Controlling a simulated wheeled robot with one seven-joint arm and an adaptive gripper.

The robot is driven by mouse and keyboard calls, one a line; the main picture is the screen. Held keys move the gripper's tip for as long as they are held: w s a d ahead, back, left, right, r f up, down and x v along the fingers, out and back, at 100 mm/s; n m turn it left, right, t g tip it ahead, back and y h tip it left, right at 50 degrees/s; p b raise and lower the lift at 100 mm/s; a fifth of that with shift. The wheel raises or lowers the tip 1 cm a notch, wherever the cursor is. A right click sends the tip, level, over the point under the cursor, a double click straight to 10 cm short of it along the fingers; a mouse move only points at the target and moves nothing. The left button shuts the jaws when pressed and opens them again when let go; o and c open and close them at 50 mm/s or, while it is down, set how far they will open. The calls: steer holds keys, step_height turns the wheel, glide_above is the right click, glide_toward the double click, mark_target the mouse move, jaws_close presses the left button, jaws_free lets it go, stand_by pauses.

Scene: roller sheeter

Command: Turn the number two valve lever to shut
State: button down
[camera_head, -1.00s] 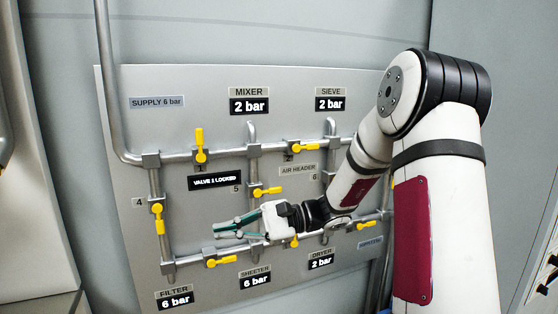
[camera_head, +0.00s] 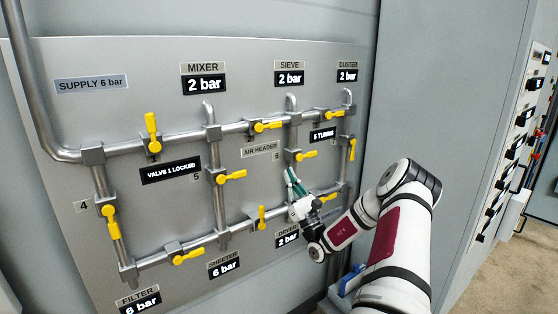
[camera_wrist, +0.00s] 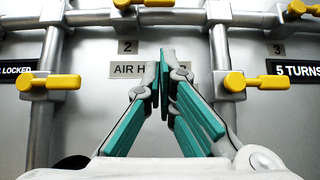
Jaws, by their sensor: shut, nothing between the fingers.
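The number two valve (camera_head: 266,127) is on the upper pipe between the MIXER and SIEVE risers. Its yellow lever lies along the pipe. In the wrist view, part of this lever (camera_wrist: 155,3) shows at the top edge, above a small "2" plate (camera_wrist: 127,47). My gripper (camera_head: 290,177) is in front of the panel's lower right part, below and right of valve two, touching no lever that I can see. In the wrist view, its green fingers (camera_wrist: 164,65) are together, empty, and cover part of the AIR HEADER label.
Valve five's lever (camera_wrist: 55,82) and valve six's lever (camera_wrist: 250,82) flank my fingers in the wrist view. Valve one's lever (camera_head: 152,132) stands upright above a "VALVE 1 LOCKED" display (camera_head: 171,172). A "5 TURNS" display (camera_head: 322,134) is at the right. Pipes stick out from the panel.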

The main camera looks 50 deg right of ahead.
mark_target(269, 126)
steer(key=s+r+p+x, duration=0.2)
steer(key=x, duration=1)
steer(key=shift+a, duration=0.4)
